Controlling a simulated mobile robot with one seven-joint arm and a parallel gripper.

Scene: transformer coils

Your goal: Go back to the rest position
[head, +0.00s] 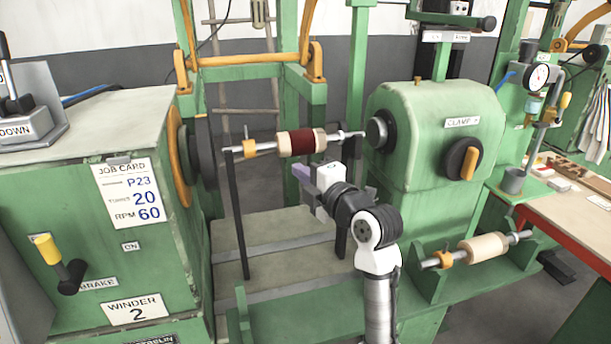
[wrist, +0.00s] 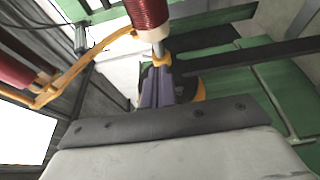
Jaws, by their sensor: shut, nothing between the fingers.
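My gripper (head: 301,173) has pale purple fingers and sits just below and in front of the wound coil in the head view. In the wrist view the fingers (wrist: 157,88) are together with nothing between them. The coil (head: 302,142) has dark red winding and pale ends, and lies level on a metal shaft with an orange collar (head: 249,147). In the wrist view the red coil (wrist: 147,13) is at the top, and the collar (wrist: 162,60) appears close to the fingertips; I cannot tell whether they touch.
Two black uprights stand by the shaft, the left one (head: 236,215) in clear view. The green winder cabinet (head: 60,190) is at left, the green clamp housing (head: 430,130) at right. A bare bobbin (head: 482,247) lies on a front cradle. A red-edged bench (head: 570,205) is at far right.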

